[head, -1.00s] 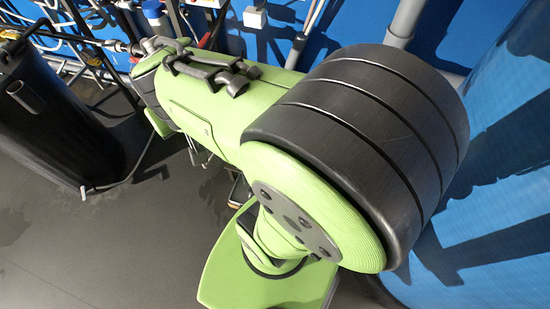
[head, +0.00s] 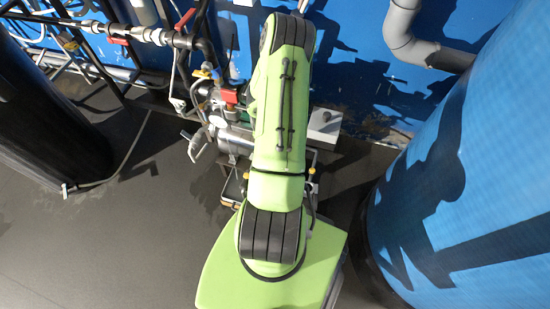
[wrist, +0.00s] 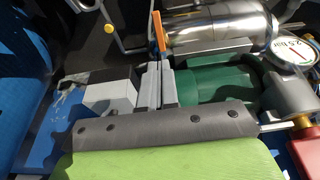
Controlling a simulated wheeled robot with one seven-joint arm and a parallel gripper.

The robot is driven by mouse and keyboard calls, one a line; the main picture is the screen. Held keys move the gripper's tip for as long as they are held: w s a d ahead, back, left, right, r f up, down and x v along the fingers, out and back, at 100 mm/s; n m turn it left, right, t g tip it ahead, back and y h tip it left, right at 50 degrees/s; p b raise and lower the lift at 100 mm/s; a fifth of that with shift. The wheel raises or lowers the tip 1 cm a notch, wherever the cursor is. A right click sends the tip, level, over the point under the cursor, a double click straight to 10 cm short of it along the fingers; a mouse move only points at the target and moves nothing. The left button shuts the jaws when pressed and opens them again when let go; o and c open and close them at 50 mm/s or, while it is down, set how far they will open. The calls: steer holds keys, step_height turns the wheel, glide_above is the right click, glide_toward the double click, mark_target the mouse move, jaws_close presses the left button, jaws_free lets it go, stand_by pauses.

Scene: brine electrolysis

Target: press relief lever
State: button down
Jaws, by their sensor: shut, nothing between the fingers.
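In the wrist view, an orange lever (wrist: 158,32) stands upright in the picture beside a shiny metal cylinder (wrist: 215,25). It looks like the relief lever. My gripper (wrist: 160,66) is shut and empty, its grey fingers pointing toward the lever's lower end. The fingertips look very close to the lever; I cannot tell whether they touch. In the head view my own green arm hides the gripper and the lever.
A pressure gauge (wrist: 293,45) and red-handled part (wrist: 306,150) are at the right of the wrist view. A green motor-like body (wrist: 215,85) lies beside my fingers. In the head view, a blue tank (head: 470,170) stands right and a dark vessel (head: 45,120) left.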

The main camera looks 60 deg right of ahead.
steer(key=shift+s+f, duration=0.1)
steer(key=shift+f, duration=0.1)
steer(key=b+x, duration=0.1)
steer(key=x, duration=0.3)
steer(key=b+x, duration=0.2)
steer(key=x, duration=0.3)
steer(key=a+b+x, duration=0.1)
steer(key=x, duration=0.3)
steer(key=shift+s+d+f+b, duration=0.15)
steer(key=shift+f+b, duration=0.15)
steer(key=shift+f, duration=0.25)
